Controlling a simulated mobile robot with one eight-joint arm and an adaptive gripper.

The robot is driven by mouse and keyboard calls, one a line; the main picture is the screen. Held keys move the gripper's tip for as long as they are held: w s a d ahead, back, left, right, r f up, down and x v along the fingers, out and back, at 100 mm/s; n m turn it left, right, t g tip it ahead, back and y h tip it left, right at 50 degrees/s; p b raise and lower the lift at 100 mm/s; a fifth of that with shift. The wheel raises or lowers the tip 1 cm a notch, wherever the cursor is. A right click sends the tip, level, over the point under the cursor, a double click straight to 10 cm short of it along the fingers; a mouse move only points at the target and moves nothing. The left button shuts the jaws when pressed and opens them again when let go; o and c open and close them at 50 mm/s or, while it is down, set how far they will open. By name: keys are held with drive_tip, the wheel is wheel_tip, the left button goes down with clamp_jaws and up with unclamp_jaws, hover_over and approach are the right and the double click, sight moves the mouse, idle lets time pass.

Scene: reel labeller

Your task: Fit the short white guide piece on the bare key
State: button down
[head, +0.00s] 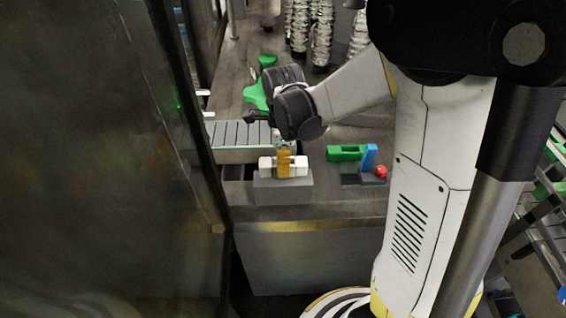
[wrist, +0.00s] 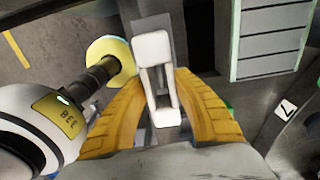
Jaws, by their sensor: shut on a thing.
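My gripper (head: 284,166) is at the grey block (head: 282,191) near the front edge of the bench, with its orange fingers pointing down. In the wrist view, the fingers (wrist: 161,84) are closed on the sides of a white piece (wrist: 153,47) with a narrow slotted part between them. In the head view, white parts (head: 299,166) show on both sides of the fingers, at the top of the grey block. The fingers hide the middle, so I cannot tell whether this is one piece or more, or whether it is seated. I cannot make out the bare key.
A slatted conveyor (head: 238,134) lies behind and left of the block. A green block (head: 346,153), a blue upright part (head: 369,157) and a red knob (head: 381,171) stand to the right. A dark panel (head: 110,170) closes off the left side.

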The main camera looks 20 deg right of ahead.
drive_tip(key=shift+f+b, duration=0.9)
drive_tip(key=shift+f, duration=0.2)
drive_tip(key=c, duration=1)
unclamp_jaws()
wheel_tip(320, 180, up, 12)
drive_tip(key=shift+r, duration=0.1)
